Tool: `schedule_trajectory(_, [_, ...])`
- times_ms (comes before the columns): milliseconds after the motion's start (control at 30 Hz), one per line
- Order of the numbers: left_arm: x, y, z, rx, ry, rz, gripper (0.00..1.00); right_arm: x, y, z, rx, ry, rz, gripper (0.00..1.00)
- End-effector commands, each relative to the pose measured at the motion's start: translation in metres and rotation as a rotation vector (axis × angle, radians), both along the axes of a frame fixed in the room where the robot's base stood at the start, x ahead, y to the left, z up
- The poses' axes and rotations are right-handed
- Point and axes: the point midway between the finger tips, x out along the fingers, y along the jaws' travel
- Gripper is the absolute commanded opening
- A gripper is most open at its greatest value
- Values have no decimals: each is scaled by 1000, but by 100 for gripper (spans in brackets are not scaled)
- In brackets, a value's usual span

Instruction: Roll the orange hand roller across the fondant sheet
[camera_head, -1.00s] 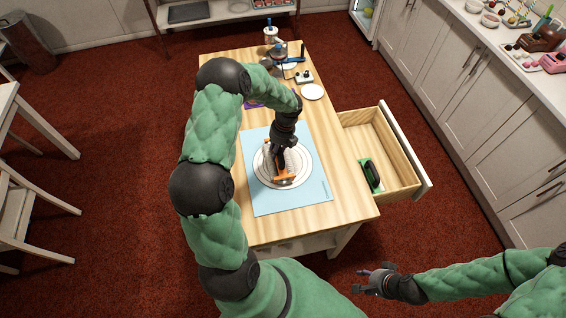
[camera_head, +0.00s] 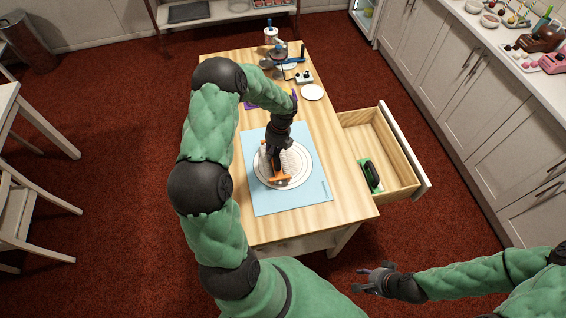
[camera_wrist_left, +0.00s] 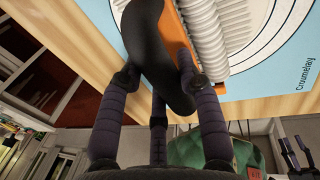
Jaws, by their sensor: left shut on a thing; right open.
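The orange hand roller (camera_head: 279,178) has an orange frame, a dark handle and a white ridged roller. My left gripper (camera_head: 276,148) is shut on its dark handle, which also shows between the fingers in the left wrist view (camera_wrist_left: 160,60). The white ridged roller (camera_wrist_left: 215,35) is over a white round sheet with ring lines (camera_head: 305,163), which appears to be the fondant. I cannot tell whether it touches. The sheet lies on a light blue mat (camera_head: 310,202). My right gripper (camera_head: 371,281) is open and empty, off the table at lower right.
An open wooden drawer (camera_head: 405,187) juts out at the table's right side and holds a green and black tool (camera_head: 370,175). A white plate (camera_head: 312,92) and a small device (camera_head: 303,77) stand on the far part of the table. The near right table corner is clear.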

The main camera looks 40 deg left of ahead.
Motion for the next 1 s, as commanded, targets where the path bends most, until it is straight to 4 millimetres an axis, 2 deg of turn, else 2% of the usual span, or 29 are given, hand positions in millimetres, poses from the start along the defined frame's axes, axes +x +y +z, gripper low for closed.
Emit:
schedule_trajectory(33, [-8, 2, -2, -3, 10, 0, 0, 0, 0, 3, 0, 0, 0, 43])
schedule_trajectory(133, [-14, 7, -2, -3, 10, 1, 0, 0, 0, 5, 0, 0, 0, 43])
schedule_trajectory(533, [-14, 9, -1, -2, 6, -1, 0, 0, 0, 5, 0, 0, 0, 43])
schedule_trajectory(1000, [-11, 10, 23, 1, 0, 0, 0, 0, 0, 25, 0, 0, 0, 43])
